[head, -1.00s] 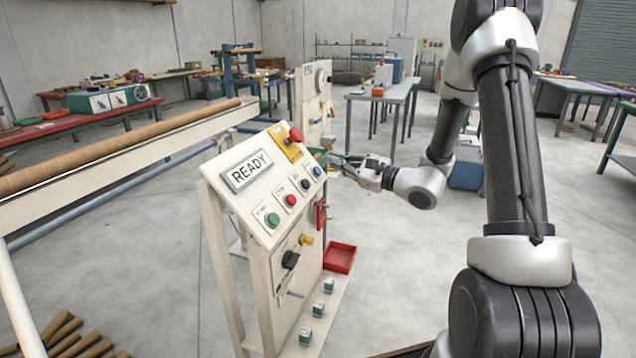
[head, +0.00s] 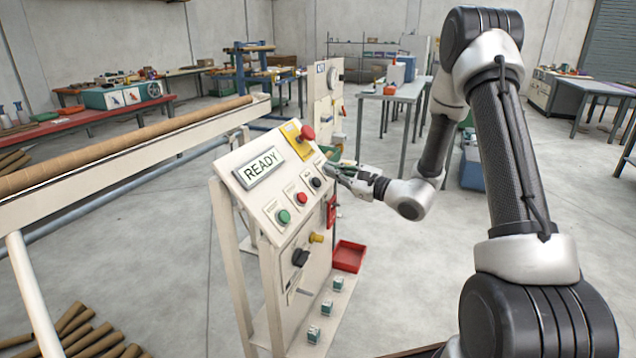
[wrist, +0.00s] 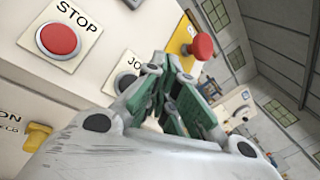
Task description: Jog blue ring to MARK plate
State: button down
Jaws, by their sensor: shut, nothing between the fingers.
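The control panel (head: 262,205) stands in the middle of the head view, its display (head: 262,167) reading READY. The black button (head: 316,182) is right of the red STOP button (head: 302,198). In the wrist view its label reads "JO", the rest hidden, and the dark button (wrist: 126,83) is partly covered by my finger. My gripper (head: 336,168) is shut and empty at the panel's upper right edge, in front of the spot where the blue button was visible. Its fingertips (wrist: 182,72) appear close to the panel; contact cannot be told. I cannot make out a blue ring or a MARK plate.
A red emergency knob (head: 307,133) on a yellow plate stands out near my gripper; it also shows in the wrist view (wrist: 202,46). A long brown tube (head: 120,145) lies along the winder at left. A red tray (head: 349,256) is below the panel.

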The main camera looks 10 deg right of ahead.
jog(key=shift+w+a+f, duration=0.55)
jog(key=shift+a+f, duration=0.25)
jog(key=shift+f, duration=0.05)
jog(key=shift+a+f, duration=0.1)
dwell(0.9)
jog(key=shift+w+a+f, duration=0.15)
jog(key=shift+a, duration=0.05)
jog(key=shift+w+a+f, duration=0.2)
jog(key=shift+a+f, duration=0.05)
dwell(0.9)
jog(key=shift+d, duration=0.1)
jog(key=shift+s+d+r, duration=0.35)
jog(key=shift+d+r, duration=0.1)
jog(key=shift+r, duration=0.05)
dwell(0.4)
jog(key=s+d+r, duration=0.2)
jog(key=d+r, duration=0.1)
jog(key=shift+s+r, duration=0.1)
jog(key=shift+r, duration=0.05)
